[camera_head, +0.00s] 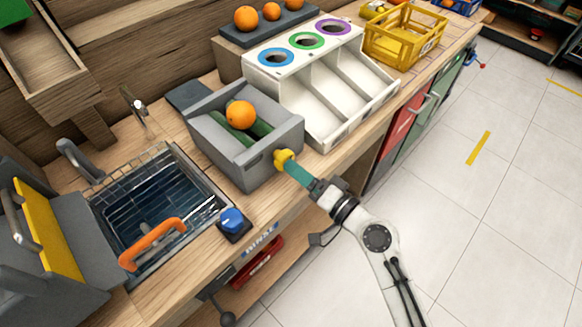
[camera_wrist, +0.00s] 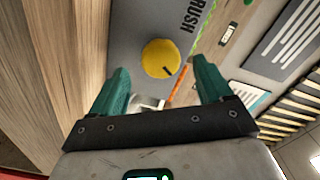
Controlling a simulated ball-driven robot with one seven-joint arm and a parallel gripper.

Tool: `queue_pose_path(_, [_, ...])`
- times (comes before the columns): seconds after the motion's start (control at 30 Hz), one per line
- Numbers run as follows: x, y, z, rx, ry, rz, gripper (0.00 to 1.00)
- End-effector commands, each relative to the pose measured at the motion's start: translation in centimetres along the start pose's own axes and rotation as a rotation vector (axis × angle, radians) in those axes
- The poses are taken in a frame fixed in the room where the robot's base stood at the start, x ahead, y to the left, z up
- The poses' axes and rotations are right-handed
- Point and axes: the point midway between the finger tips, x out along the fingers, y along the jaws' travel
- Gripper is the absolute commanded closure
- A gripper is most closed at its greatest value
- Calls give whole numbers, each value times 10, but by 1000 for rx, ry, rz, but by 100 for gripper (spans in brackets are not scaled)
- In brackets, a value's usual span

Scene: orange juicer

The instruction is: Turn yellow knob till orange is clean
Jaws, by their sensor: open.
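The yellow knob (camera_head: 284,160) sticks out from the front of a grey brush box (camera_head: 228,160). In the wrist view the knob (camera_wrist: 160,58) is round with a short dark mark and sits beyond and between the two green fingers. An orange (camera_head: 240,115) lies on the dark green rollers (camera_head: 232,130) inside the box. My gripper (camera_head: 290,168) is open and right at the knob in the head view. In the wrist view my gripper (camera_wrist: 163,82) has its fingers apart with nothing held. Whether a finger touches the knob I cannot tell.
A sink with a wire rack (camera_head: 160,205) and an orange handle (camera_head: 152,243) is at left. A blue knob (camera_head: 232,220) stands on the counter edge. A white sorter (camera_head: 325,85) with ringed holes is behind right. Yellow crate (camera_head: 405,35) stands farther off. Floor at right is clear.

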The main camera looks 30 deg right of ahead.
Motion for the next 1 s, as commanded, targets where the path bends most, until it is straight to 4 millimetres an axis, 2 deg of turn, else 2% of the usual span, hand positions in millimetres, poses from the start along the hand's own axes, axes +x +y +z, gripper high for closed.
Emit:
queue_pose_path(0.03, [-12, 4, 2, 0, 2, 2, 21])
queue_pose_path(0.2, [-43, 3, 2, 0, 0, 2, 21])
queue_pose_path(0.4, [-63, 2, 1, 0, 0, 1, 21])
queue_pose_path(1.0, [-67, 0, 0, 0, 0, 1, 21])
